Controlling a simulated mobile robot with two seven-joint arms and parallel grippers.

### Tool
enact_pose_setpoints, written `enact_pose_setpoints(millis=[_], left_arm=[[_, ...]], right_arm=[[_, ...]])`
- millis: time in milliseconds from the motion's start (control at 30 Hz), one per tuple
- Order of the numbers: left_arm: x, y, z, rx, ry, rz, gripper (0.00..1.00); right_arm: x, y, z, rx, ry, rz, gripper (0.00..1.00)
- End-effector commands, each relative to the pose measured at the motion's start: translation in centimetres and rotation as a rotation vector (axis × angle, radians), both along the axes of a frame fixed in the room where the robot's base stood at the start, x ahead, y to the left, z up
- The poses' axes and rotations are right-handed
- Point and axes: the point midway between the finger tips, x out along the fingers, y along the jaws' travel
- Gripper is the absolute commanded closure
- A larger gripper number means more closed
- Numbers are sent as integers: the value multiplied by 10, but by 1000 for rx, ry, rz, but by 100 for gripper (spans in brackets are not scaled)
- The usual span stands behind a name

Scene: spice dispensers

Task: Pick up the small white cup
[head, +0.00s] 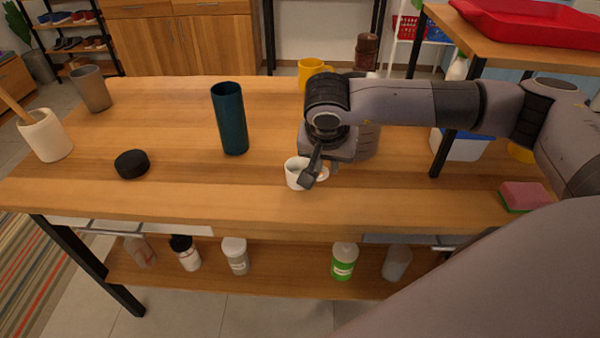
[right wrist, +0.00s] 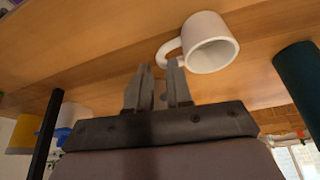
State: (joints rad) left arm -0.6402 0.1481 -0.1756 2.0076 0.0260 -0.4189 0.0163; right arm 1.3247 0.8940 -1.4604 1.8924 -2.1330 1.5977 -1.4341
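The small white cup (head: 295,174) stands upright on the wooden table, near the front middle. Its handle faces right in the head view. In the right wrist view the cup (right wrist: 211,45) lies just past my fingertips, its handle on the left. My right gripper (head: 322,176) is at the handle side of the cup. In the right wrist view its two fingers (right wrist: 160,66) stand a little apart, with the lower end of the handle at the gap between their tips. I cannot tell whether they touch it. My left gripper is not in view.
A dark teal cylinder (head: 230,120) stands left of the cup, and a black round lid (head: 132,164) lies farther left. A yellow mug (head: 311,72) is behind my right arm. A sponge (head: 526,196) lies at the right. The table front left of the cup is clear.

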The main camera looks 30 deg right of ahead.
Motion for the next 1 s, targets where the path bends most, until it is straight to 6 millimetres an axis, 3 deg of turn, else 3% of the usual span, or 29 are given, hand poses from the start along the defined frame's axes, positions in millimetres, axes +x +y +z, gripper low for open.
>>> enact_pose_setpoints(millis=[100,267,467,533,1000], left_arm=[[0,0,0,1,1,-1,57],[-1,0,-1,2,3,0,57],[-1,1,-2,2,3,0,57],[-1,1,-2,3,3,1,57],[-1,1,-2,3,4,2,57]], right_arm=[[3,-2,-19,0,2,-2,80],[6,-6,-29,2,1,-1,80],[7,-6,-30,2,1,-1,80],[7,-6,-30,2,1,-1,100],[7,-5,-23,3,-3,0,100]])
